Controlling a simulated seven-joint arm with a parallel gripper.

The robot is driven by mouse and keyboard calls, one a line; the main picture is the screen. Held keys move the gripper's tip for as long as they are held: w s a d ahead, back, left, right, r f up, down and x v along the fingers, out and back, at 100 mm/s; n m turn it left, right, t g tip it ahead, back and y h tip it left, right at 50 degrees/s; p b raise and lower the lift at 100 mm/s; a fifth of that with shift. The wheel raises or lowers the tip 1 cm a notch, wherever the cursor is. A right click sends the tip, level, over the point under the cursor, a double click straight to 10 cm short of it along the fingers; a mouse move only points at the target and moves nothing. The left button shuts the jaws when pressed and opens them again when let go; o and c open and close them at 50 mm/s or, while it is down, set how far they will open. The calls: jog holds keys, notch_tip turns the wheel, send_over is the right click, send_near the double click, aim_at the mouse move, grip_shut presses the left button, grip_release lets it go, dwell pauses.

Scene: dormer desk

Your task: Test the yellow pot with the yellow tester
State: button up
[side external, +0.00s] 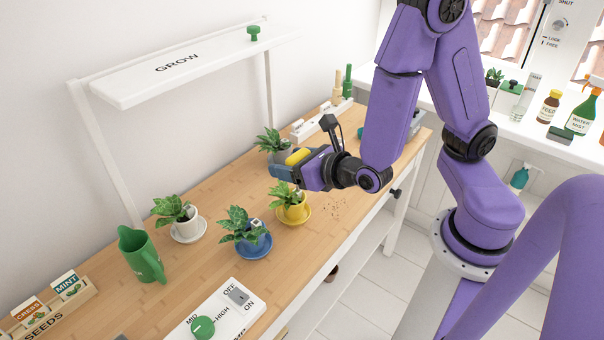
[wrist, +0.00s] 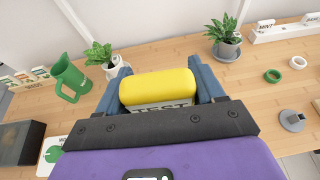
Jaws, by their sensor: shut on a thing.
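The yellow pot (side external: 292,212) holds a leafy green plant and stands upright on a yellow saucer on the wooden desk. It does not show in the wrist view. My gripper (side external: 283,168) is above the desk, just above and behind the yellow pot in the side view. It is shut on the yellow tester (side external: 298,156). In the wrist view the tester's yellow rounded body (wrist: 158,87) lies between the two blue fingers, with a partly hidden label below it. The tester's lower end is hidden, and I cannot tell whether it touches the pot or soil.
A blue pot (side external: 254,248), a white pot (side external: 189,228) and a grey pot (wrist: 226,50) stand nearby with plants. A green jug (side external: 141,256), a white switch panel (side external: 222,315) and a seed rack (side external: 50,308) are along the desk. A GROW shelf (side external: 190,68) stands behind.

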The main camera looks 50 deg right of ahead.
jog(key=w+d+f, duration=0.2)
jog(key=w+d, duration=0.4)
jog(key=d, duration=0.1)
jog(key=shift+w+d+f, duration=0.15)
jog(key=shift+w+d, duration=0.05)
jog(key=shift+w, duration=0.1)
jog(key=shift+f, duration=2.9)
jog(key=shift+f, duration=2.05)
jog(key=o, duration=1.2)
jog(key=v, duration=0.7)
jog(key=shift+s+r, duration=0.15)
jog(key=shift+s, duration=0.05)
